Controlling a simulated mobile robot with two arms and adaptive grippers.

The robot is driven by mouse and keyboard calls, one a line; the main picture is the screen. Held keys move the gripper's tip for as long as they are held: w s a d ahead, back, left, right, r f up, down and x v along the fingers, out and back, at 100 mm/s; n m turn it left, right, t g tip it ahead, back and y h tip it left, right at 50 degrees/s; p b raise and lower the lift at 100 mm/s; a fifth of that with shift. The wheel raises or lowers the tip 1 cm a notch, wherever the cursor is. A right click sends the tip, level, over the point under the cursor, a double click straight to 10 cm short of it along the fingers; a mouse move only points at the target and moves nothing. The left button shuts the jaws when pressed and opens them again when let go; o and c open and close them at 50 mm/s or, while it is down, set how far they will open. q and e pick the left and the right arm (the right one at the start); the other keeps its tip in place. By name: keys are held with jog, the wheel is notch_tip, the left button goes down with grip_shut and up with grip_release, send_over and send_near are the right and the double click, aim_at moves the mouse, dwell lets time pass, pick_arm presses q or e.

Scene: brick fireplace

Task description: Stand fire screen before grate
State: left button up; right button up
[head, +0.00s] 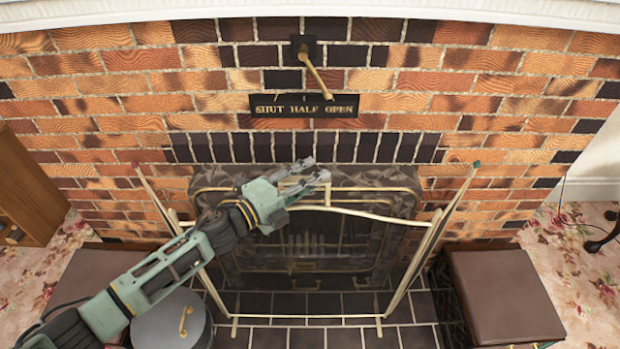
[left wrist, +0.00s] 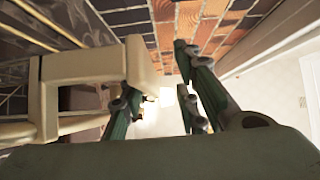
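The fire screen (head: 432,250) is a brass-framed folding screen with see-through mesh. It stands upright on the dark hearth tiles before the grate (head: 300,225), its side wings angled outward. My left gripper (head: 322,177) is above the middle of the screen's top rail, its fingers apart. In the left wrist view, the fingers of the left gripper (left wrist: 162,110) are spread, and a cream-brass frame piece (left wrist: 85,68) lies close by the left finger. I cannot tell whether it touches. Nothing is visibly clamped. My right gripper is not in view.
A sign reading "SHUT HALF OPEN" (head: 304,106) with a brass lever (head: 318,78) is on the brick wall. A grey lidded bin (head: 172,325) stands at the hearth's left. Brown boxes stand left (head: 95,275) and right (head: 505,295). Tiles between are mostly clear.

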pick_arm(q)
jog(key=shift+a+f, duration=0.1)
jog(key=shift+f, duration=0.4)
jog(key=shift+s+a, duration=0.1)
jog(key=r+v, duration=0.1)
jog(key=v, duration=0.6)
jog(key=shift+s+a, duration=0.25)
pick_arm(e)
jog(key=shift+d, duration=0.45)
